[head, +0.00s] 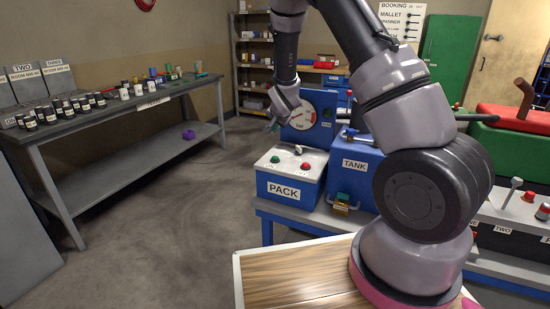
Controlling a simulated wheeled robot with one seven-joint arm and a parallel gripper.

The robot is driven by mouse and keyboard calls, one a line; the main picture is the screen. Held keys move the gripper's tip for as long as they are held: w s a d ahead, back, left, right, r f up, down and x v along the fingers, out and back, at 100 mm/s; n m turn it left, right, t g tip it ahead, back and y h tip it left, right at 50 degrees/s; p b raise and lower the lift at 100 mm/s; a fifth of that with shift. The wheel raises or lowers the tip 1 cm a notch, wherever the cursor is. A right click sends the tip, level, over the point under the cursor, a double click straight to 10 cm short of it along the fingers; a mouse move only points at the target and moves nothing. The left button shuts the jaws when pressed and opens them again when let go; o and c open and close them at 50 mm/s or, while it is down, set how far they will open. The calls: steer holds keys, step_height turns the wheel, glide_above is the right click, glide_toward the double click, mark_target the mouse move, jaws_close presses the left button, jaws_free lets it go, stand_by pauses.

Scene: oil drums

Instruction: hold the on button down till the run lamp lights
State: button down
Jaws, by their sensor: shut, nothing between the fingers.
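A blue box labelled PACK (288,183) with a pale top stands on the blue bench. On its top are a green button (275,159), a red button (305,166) and a small pale knob or lever (298,149). I cannot read any label marking the on button, and I cannot make out a run lamp. My gripper (272,127) is shut and empty. It appears above the back left of the PACK box, apart from the green button in the picture. Its fingertips are small and partly lost against the background.
A blue panel with a round dial (305,112) stands behind the PACK box. A blue TANK box (354,165) with a brass padlock-like fitting stands to its right. A grey bench (110,118) with jars and cups is at left. Open floor lies between.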

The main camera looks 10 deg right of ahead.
mark_target(275, 159)
steer(key=shift+f, duration=4.4)
steer(key=shift+f, duration=0.4)
steer(key=shift+f, duration=0.55)
steer(key=shift+r, duration=0.95)
steer(key=shift+r, duration=0.1)
steer(key=shift+r, duration=2.45)
